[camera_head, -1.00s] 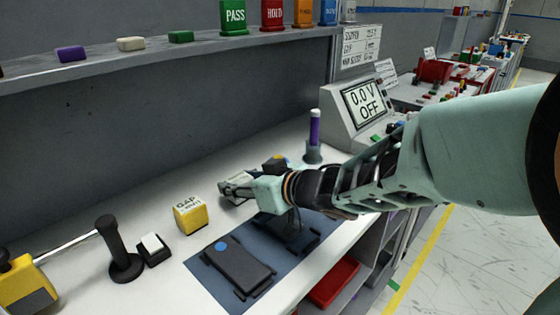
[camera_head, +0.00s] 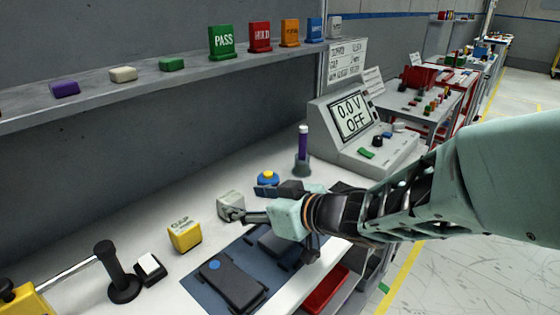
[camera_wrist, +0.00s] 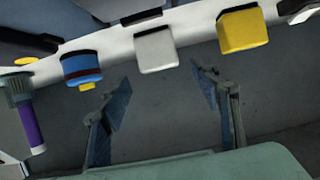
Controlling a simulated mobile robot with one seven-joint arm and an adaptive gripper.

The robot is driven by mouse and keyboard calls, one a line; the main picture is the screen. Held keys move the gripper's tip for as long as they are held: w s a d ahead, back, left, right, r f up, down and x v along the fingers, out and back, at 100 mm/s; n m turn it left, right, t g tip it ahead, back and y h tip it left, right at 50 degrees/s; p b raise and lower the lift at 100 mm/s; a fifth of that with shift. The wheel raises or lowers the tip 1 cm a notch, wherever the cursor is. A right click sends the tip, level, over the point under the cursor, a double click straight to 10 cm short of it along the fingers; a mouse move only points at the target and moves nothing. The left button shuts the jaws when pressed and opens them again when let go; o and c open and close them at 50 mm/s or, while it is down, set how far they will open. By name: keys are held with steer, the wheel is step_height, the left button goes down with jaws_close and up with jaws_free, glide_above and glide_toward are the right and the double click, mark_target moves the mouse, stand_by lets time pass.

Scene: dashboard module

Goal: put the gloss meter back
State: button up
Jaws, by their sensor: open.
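A small light grey block (camera_head: 230,205) stands on the white bench, just right of the yellow block; I take it for the gloss meter, though no label is readable. It also shows in the wrist view (camera_wrist: 156,50), beyond and between my fingertips. My gripper (camera_head: 248,202) is open and empty, with its fingers pointing left toward the grey block. In the wrist view my gripper (camera_wrist: 162,88) shows its two fingers spread, with a gap between them and the block. In the head view one fingertip overlaps the block's edge; contact cannot be told.
A yellow GAP block (camera_head: 185,236) stands left of the grey block. A blue yellow-topped item (camera_head: 268,179) and a purple marker in a holder (camera_head: 303,152) stand behind my gripper. A blue mat (camera_head: 205,292) with dark parts lies in front. A meter console (camera_head: 350,130) stands right.

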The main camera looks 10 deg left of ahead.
steer(key=p+v, duration=0.2)
steer(key=v, duration=0.2)
steer(key=shift+s+d+r, duration=0.1)
steer(key=shift+d+r, duration=0.1)
steer(key=shift+r, duration=0.05)
steer(key=shift+s+d+p, duration=0.2)
steer(key=shift+d+p, duration=0.05)
steer(key=shift+p, duration=0.05)
steer(key=shift+w, duration=0.1)
